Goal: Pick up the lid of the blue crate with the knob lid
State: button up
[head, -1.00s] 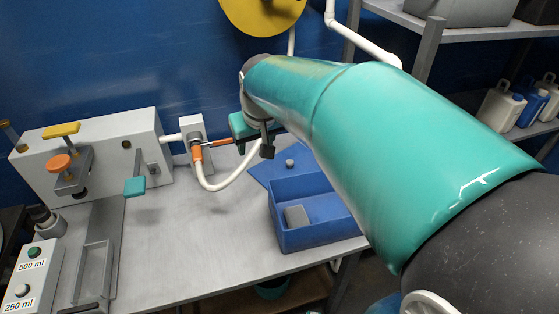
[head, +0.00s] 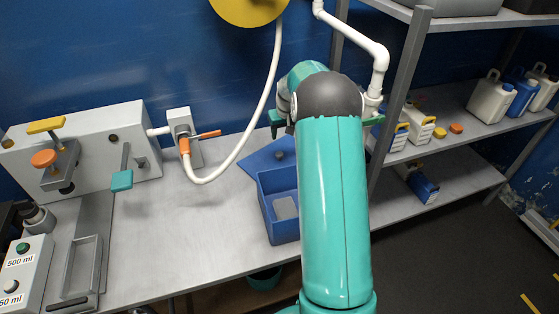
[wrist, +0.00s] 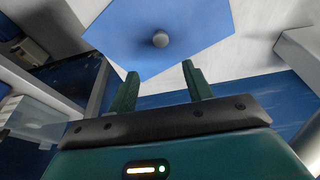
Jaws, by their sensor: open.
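The blue lid (head: 265,160) lies flat on the grey table behind the open blue crate (head: 285,228). Its round grey knob (wrist: 160,40) shows in the wrist view near the middle of the lid (wrist: 190,22). The crate holds a grey block (head: 285,208). My gripper (wrist: 160,85) is open and empty, and the knob appears beyond its fingertips, apart from them. In the head view my arm hides most of the gripper; a green part of it (head: 276,118) shows near the lid.
A white hose with an orange-handled valve (head: 190,140) hangs left of the lid. A grey machine (head: 85,140) stands at the table's left. A shelf (head: 465,135) with canisters is at right. The table between machine and crate is clear.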

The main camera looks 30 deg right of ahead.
send_over(280, 154)
jog(key=s, duration=0.1)
notch_tip(280, 154, down, 7)
jog(key=shift+r, duration=0.1)
jog(key=shift+s+x, duration=0.1)
jog(key=shift+x, duration=1.25)
jog(key=shift+s+x, duration=0.15)
jog(key=shift+x, duration=1.2)
jog(key=shift+a, duration=0.2)
jog(key=c, duration=1.1)
